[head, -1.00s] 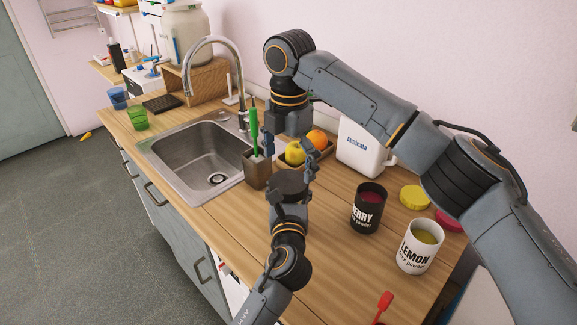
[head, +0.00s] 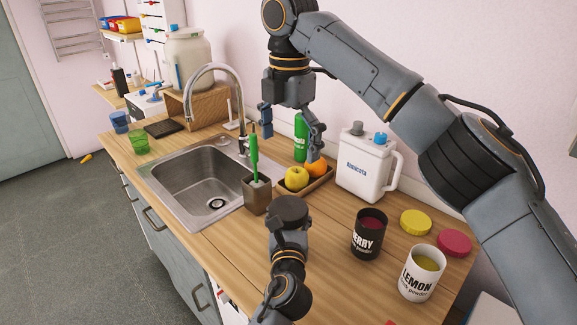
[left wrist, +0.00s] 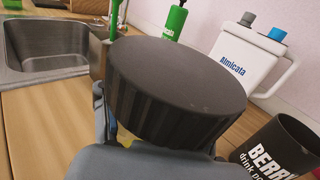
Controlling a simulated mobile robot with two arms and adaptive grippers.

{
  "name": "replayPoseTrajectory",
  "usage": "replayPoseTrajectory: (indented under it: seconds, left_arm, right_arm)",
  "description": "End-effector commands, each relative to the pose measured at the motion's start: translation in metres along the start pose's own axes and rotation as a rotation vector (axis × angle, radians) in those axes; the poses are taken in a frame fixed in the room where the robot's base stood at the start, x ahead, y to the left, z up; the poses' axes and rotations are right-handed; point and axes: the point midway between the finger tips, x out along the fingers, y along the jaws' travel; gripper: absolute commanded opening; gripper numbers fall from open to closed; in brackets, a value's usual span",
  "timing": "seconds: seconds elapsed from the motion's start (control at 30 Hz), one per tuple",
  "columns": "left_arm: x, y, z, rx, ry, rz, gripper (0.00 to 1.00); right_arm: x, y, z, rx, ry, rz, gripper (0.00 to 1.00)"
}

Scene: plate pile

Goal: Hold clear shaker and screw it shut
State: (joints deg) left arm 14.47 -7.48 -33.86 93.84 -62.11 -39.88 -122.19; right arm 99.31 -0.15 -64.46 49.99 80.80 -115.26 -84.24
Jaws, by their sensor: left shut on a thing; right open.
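A shaker with a wide dark ribbed lid (head: 290,208) stands upright in my left gripper (head: 288,232) over the front of the counter. The lid fills the middle of the left wrist view (left wrist: 175,85). The shaker's body is mostly hidden under the lid and behind the fingers, so its clearness and the lid's tightness cannot be told. My left gripper is shut on the shaker below the lid. My right gripper (head: 291,138) is open and empty, pointing down, above and behind the lid, apart from it.
A fruit tray (head: 318,187), a green bottle (head: 301,140) and a white jug (head: 362,170) stand behind. A brush holder (head: 256,196) is by the sink (head: 190,180). The black BERRY tub (head: 369,235), white LEMON tub (head: 420,275) and yellow (head: 415,222) and red lids (head: 454,242) are right.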

Motion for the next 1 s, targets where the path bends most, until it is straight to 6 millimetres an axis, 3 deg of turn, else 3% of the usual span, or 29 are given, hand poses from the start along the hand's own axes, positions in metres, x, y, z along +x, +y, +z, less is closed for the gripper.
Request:
replayPoseTrajectory:
  seconds: [0.13, 0.43, 0.47, 0.63, 1.0]
  left_arm:
    - [0.0000, 0.0000, 0.0004, 0.000, -0.001, 0.000, 0.00]
    - [0.0000, 0.0000, 0.0006, 0.000, -0.001, 0.000, 0.00]
    - [0.0000, -0.0001, 0.0006, 0.000, -0.001, 0.000, 0.48]
    - [0.0000, -0.0001, 0.0005, 0.000, -0.001, 0.000, 0.83]
    - [-0.0011, -0.0001, 0.0001, 0.000, 0.000, 0.000, 0.86]
  right_arm:
    - [-0.0130, 0.0002, -0.0001, 0.000, -0.001, 0.001, 1.00]
    - [-0.0151, 0.0001, -0.0003, -0.001, 0.001, 0.001, 1.00]
    - [-0.0151, 0.0001, -0.0003, -0.001, 0.001, 0.001, 1.00]
    - [-0.0150, 0.0001, -0.0002, 0.000, 0.001, 0.001, 1.00]
    - [-0.0149, 0.0001, -0.0001, 0.000, 0.001, 0.001, 1.00]
